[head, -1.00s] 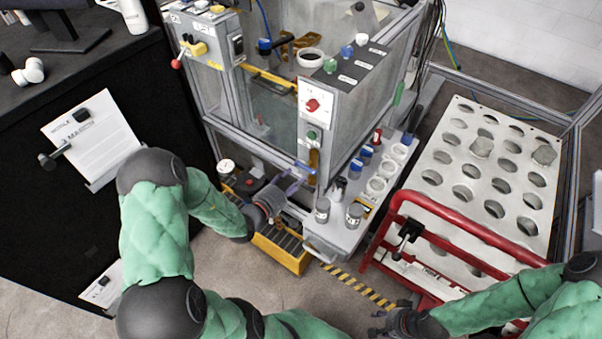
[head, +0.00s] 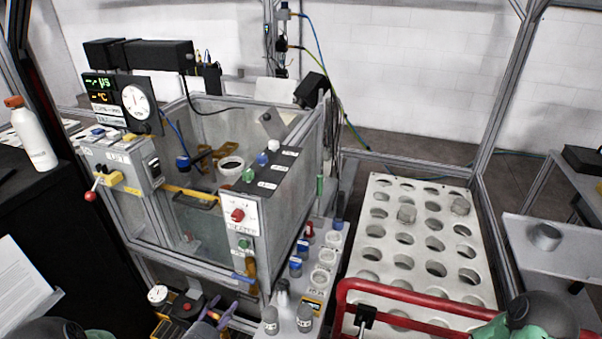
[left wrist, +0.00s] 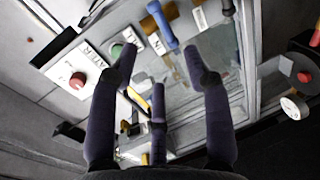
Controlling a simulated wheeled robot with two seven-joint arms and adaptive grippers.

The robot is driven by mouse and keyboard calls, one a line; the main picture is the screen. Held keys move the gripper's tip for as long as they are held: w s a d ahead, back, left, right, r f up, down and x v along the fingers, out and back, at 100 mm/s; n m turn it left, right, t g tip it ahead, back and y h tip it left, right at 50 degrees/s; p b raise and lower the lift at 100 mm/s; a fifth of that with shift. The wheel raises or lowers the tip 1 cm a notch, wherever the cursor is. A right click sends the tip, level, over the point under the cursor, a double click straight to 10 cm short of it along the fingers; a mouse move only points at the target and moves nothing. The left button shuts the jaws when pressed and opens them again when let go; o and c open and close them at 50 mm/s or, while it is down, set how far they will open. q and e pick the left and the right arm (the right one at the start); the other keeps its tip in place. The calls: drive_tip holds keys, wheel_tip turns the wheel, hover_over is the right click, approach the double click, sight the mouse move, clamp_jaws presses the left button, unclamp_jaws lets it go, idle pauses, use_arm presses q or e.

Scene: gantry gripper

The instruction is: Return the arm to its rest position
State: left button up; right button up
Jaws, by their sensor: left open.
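My left gripper (head: 220,313) shows at the bottom edge of the head view, its purple fingers just in front of the lower part of the glass-walled tank machine (head: 297,230). In the left wrist view its fingers (left wrist: 160,58) are spread apart with nothing between them. The machine's panel with a red knob (left wrist: 78,80) and a green button (left wrist: 117,50) lies beyond the fingers, with a blue-handled part (left wrist: 162,24) near their tips. My green left arm is mostly cut off by the lower edge. My right arm shows at the lower right; its gripper is out of view.
A red rail (head: 430,295) stands before a white perforated plate (head: 385,210) at the right. A grey shelf with jars and cups (head: 318,277) runs beside the machine. A black cabinet (head: 40,200) with a white bottle (head: 33,135) stands at the left.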

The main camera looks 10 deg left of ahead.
use_arm(q)
drive_tip(key=s+d+f+m+g+h, duration=0.2)
drive_tip(key=d+f+g+h, duration=0.15)
drive_tip(key=d, duration=0.35)
drive_tip(key=s+d+f+m+g+h, duration=0.2)
drive_tip(key=d+f+g+h, duration=0.15)
drive_tip(key=d, duration=0.45)
drive_tip(key=s+d+f+m+g+y, duration=0.1)
drive_tip(key=s+d+f+m+g, duration=0.2)
drive_tip(key=s+f+g, duration=0.3)
drive_tip(key=s+d+f+m+g, duration=0.25)
drive_tip(key=s+g, duration=0.25)
drive_tip(key=s, duration=0.3)
drive_tip(key=w+d+f+m+t+y+p, duration=0.1)
drive_tip(key=w+d+f+m+t+y, duration=0.1)
drive_tip(key=w+f+m, duration=0.3)
drive_tip(key=shift+w+d+f+t+y, duration=0.25)
drive_tip(key=shift+w+f+t+y, duration=0.05)
drive_tip(key=shift+f+y, duration=0.3)
